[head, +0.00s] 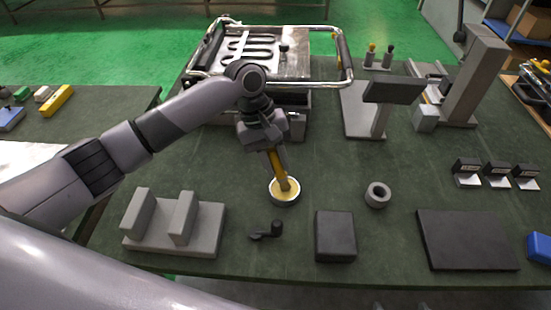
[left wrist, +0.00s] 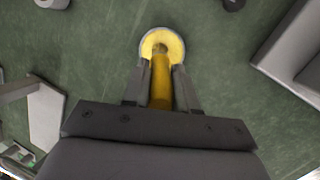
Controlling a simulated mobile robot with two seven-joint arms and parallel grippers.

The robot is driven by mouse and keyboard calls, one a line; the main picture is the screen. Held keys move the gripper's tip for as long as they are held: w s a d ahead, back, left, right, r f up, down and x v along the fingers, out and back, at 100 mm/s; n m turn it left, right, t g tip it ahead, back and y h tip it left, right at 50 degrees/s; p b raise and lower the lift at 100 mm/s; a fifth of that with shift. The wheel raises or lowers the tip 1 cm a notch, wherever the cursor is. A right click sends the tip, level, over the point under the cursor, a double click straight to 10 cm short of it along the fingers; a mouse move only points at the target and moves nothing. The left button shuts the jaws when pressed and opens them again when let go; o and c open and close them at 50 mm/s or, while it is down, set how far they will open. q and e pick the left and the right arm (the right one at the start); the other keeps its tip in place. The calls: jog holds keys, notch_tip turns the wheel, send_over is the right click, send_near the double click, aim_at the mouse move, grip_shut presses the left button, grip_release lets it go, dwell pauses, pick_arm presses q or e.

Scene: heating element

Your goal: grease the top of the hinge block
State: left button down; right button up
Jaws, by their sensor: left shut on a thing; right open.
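My left gripper (head: 272,148) is shut on a yellow-handled tool, likely a grease brush (head: 277,164). The handle slants down, and its lower end is at a round dish of yellow grease (head: 285,203) on the bench. In the left wrist view, the handle (left wrist: 160,82) lies between the two fingers (left wrist: 160,75) and its far end is over the dish (left wrist: 146,46). Whether the tip touches the grease is unclear. A dark block (head: 335,236) sits in front right of the dish and may be the hinge block; I cannot tell for sure. My right gripper is not in view.
A grey fixture with two uprights (head: 208,240) stands left of a small black crank (head: 265,231). A grey ring (head: 377,195) and a dark plate (head: 466,240) lie to the right. A tubular frame with a heating element (head: 250,52) and a grey stand (head: 380,122) are behind.

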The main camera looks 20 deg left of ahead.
pick_arm(q)
jog(key=shift+s, duration=0.1)
dwell(0.4)
jog(key=shift+r+p, duration=0.45)
jog(key=shift+r, duration=3)
